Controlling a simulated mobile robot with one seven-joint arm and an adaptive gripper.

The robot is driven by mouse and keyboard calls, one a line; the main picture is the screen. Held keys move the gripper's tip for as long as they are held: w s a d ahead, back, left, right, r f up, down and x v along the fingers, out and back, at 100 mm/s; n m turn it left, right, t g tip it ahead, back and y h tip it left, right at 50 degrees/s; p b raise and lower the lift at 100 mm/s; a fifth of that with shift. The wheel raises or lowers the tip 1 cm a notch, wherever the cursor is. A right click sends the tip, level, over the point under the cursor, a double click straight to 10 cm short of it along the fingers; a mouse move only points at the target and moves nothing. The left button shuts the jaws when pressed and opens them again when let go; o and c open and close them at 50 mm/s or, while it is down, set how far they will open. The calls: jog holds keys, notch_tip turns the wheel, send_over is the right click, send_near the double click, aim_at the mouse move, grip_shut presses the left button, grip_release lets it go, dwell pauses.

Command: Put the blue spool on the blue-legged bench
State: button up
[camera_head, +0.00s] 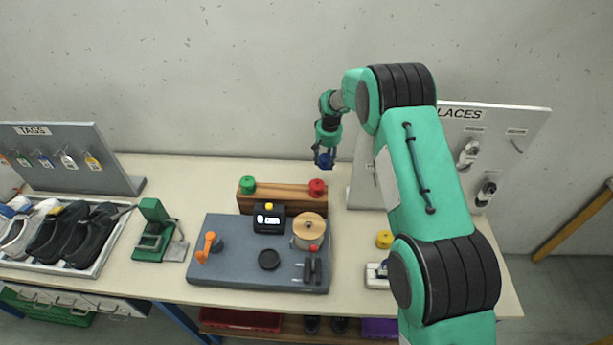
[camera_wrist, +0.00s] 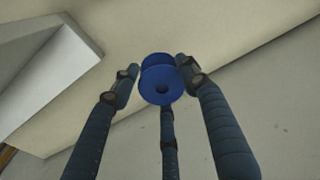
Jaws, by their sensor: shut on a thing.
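The blue spool (camera_head: 325,160) is held in my gripper (camera_head: 326,153), up in the air near the back edge of the bench. In the wrist view the blue spool (camera_wrist: 161,80) sits between the fingertips of my gripper (camera_wrist: 158,76), with a finger on each side and a third finger below. The blue-legged bench (camera_head: 190,185) has a cream top, and a blue leg shows under its front edge. The spool is apart from the bench top.
A wooden block (camera_head: 288,206) holds a green spool (camera_head: 248,184) and a red spool (camera_head: 317,187). A yellow spool (camera_head: 384,239) lies farther right. A grey tool mat (camera_head: 220,271) fills the middle. A LACES board (camera_head: 535,118) stands at right, a TAGS board (camera_head: 110,150) at left.

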aim_at(325, 169)
jog(key=shift+f, duration=2.75)
jog(key=shift+f, duration=0.15)
jog(key=shift+f, duration=1.75)
jog(key=o, duration=1.2)
jog(key=shift+f, duration=0.1)
jog(key=r, duration=0.8)
jog(key=s+r, duration=0.1)
jog(key=r, duration=0.3)
jog(key=shift+d+r, duration=0.1)
jog(key=shift+d, duration=0.1)
